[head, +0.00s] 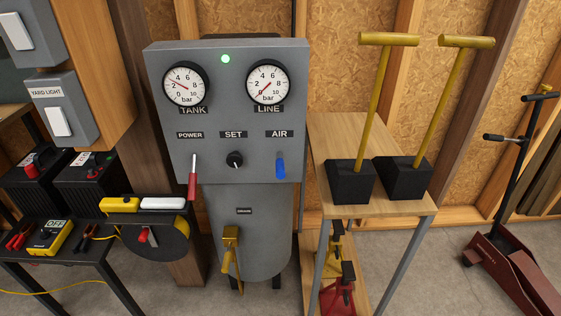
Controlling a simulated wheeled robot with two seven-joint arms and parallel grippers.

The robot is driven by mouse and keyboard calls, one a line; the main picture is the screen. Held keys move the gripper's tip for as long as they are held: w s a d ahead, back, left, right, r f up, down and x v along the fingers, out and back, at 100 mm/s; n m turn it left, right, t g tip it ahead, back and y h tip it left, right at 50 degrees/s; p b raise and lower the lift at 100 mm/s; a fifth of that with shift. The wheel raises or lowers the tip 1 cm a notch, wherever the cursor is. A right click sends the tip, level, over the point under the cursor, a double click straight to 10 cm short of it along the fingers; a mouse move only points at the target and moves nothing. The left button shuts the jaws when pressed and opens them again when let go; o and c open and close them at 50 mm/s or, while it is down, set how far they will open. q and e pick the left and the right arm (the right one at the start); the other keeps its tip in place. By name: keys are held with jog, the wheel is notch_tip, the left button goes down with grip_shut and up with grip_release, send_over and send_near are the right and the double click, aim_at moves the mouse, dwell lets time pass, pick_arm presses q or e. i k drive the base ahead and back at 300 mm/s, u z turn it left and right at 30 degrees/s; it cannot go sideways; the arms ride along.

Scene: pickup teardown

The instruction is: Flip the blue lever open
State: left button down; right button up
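The blue lever (280,168) is on the grey control panel (220,115), under the AIR label at the lower right. Its blue handle hangs downward from its pivot. A red lever (192,180) with a bare metal upper part is under the POWER label at the left of the same panel. A black SET knob (235,159) sits between them. Neither of my grippers shows in the head view.
A wooden stand (330,142) with two black blocks and yellow T-handles is close on the right. A hose reel (155,240) is at the lower left. A yellow valve handle (230,250) sticks out below the panel. A red floor jack (510,270) stands far right.

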aim_at(279, 162)
jog(key=k, duration=1.3)
jog(key=z, duration=0.95)
jog(key=i, duration=1.55)
jog(key=u, duration=0.6)
